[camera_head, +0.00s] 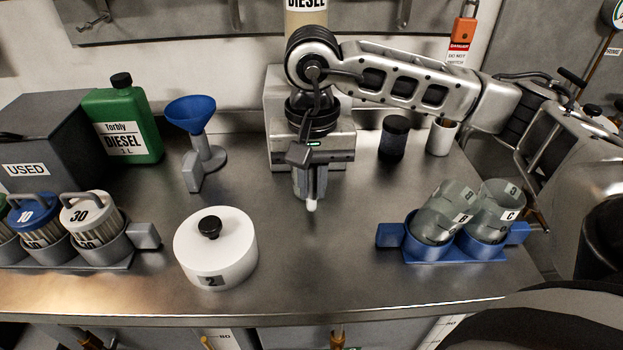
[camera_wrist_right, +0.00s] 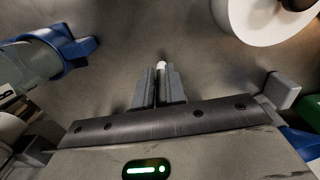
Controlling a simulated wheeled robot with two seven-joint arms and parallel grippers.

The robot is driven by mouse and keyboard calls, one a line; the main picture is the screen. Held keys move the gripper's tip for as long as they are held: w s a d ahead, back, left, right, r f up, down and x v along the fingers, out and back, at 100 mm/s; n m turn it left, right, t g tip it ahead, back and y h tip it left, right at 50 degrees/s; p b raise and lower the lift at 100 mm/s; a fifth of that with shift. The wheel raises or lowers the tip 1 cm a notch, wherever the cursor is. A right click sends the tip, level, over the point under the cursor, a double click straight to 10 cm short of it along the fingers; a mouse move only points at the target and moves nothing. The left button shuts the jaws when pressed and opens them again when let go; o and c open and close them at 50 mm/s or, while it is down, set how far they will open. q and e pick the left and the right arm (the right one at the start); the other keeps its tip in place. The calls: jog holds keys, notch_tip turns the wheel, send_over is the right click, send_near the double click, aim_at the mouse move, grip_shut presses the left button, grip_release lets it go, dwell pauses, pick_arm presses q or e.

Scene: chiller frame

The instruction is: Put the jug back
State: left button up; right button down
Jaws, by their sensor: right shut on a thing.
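A green jug (camera_head: 126,128) with a black cap and a "Torbly DIESEL 1 L" label stands upright at the back left of the steel bench. A sliver of green at the right edge of the right wrist view (camera_wrist_right: 314,112) looks like the same jug. My right gripper (camera_head: 311,200) points down over the middle of the bench, well to the right of the jug. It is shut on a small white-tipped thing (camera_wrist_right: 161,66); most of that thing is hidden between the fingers. My left gripper is not in view.
A blue funnel (camera_head: 190,113) on a grey stand is right of the jug; a dark "USED" box (camera_head: 62,125) is left. A white lidded pot (camera_head: 216,255), a filter rack (camera_head: 85,261) and a blue beaker holder (camera_head: 455,249) stand in front. The front middle is clear.

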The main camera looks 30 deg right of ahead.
jog(key=shift+f, duration=0.2)
jog(key=c, duration=1.4)
grip_release()
jog(key=shift+r, duration=0.1)
pick_arm(q)
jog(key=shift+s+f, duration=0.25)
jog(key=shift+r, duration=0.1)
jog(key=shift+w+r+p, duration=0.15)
jog(key=shift+p, duration=0.45)
pick_arm(e)
notch_tip(320, 180, up, 12)
jog(key=shift+r, duration=0.15)
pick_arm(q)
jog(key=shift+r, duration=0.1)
